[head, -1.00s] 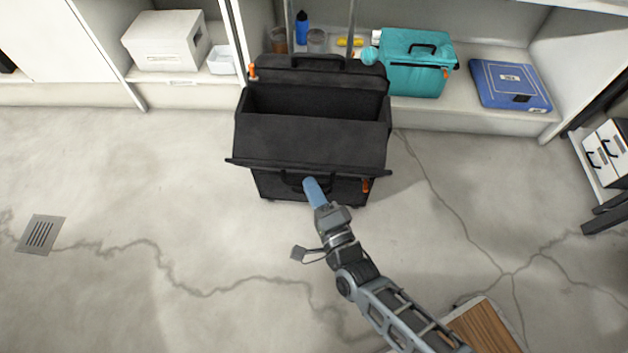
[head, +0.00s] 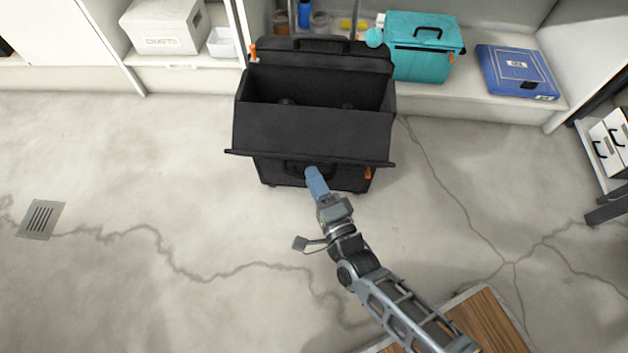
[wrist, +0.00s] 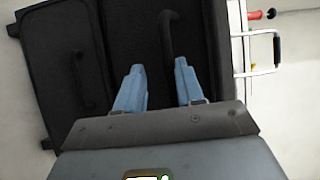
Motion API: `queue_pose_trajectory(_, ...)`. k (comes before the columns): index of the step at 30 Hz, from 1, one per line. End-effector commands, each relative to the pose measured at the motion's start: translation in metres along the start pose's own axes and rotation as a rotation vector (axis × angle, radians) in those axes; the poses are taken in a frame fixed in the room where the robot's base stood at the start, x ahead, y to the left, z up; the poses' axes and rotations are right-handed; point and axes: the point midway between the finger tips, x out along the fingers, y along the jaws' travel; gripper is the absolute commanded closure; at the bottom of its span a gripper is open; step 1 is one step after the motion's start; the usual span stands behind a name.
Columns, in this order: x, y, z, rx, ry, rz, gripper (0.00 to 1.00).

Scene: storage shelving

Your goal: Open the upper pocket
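A black trolley bag (head: 312,135) stands on the floor against the shelving. Its top is open, with a raised lid at the back and a dark compartment showing two faint round shapes. A wide front flap slopes down to a lip. A black front handle (head: 293,168) sits under that lip, partly hidden. My gripper (head: 310,171) is at the bag's front, beside this handle. In the wrist view my gripper (wrist: 158,66) has its two blue fingers apart, with a curved black handle (wrist: 167,40) just ahead and between them. I cannot tell whether they touch it.
On the low shelf are a teal case (head: 423,60), a blue flat case (head: 515,72), a white crate (head: 165,28) and a small white bin (head: 222,43). A drawer unit (head: 610,145) stands at right. The floor left of the bag is clear, apart from a flush drain grate (head: 40,220).

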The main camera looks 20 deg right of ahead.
Motion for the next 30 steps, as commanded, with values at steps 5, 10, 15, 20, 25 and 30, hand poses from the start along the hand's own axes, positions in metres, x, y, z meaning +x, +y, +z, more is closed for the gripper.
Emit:
queue_pose_trajectory(5, -0.001, -0.001, 0.001, -0.001, -0.002, -0.002, 0.62)
queue_pose_trajectory(10, -0.001, -0.002, 0.002, -0.001, -0.004, -0.004, 0.62)
queue_pose_trajectory(15, -0.012, -0.003, 0.002, -0.002, -0.005, -0.002, 0.62)
queue_pose_trajectory(20, -0.038, -0.003, 0.002, -0.002, -0.005, 0.000, 0.62)
queue_pose_trajectory(25, -0.064, -0.002, 0.002, -0.001, -0.004, -0.001, 0.62)
queue_pose_trajectory(30, -0.077, -0.001, 0.001, -0.001, -0.003, -0.001, 0.62)
